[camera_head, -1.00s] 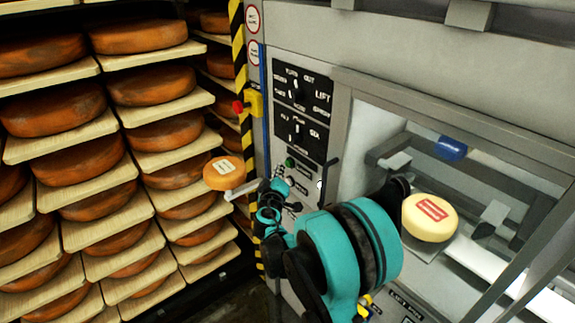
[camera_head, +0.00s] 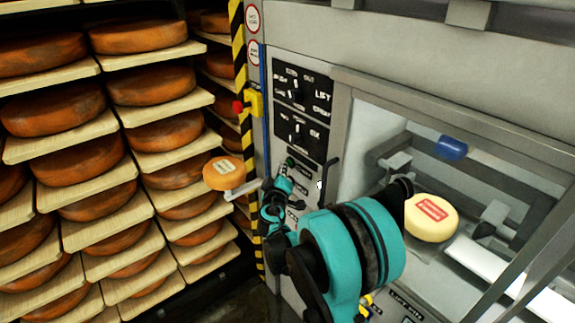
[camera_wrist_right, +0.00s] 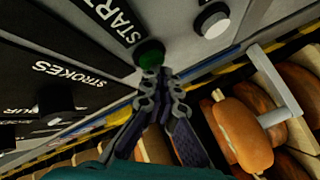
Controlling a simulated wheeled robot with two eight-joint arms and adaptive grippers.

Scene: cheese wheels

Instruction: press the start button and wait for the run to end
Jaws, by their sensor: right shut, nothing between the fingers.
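The green start button (camera_wrist_right: 150,53) sits beside the word START on a dark panel plate in the right wrist view. It also shows small in the head view (camera_head: 290,162), on the grey machine front. My right gripper (camera_wrist_right: 160,77) is shut and empty, with its fingertips at the button's lower edge in the wrist view. I cannot tell whether they touch it or whether it is pressed in. In the head view the right gripper (camera_head: 284,176) is just below the button. My left gripper is not in view.
A white button (camera_wrist_right: 212,20) is beside the green one. A red stop knob (camera_head: 238,106) on a yellow box is at the panel's left. An orange cheese (camera_head: 223,174) sits on a bracket near my gripper. Cheese shelves (camera_head: 72,138) fill the left.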

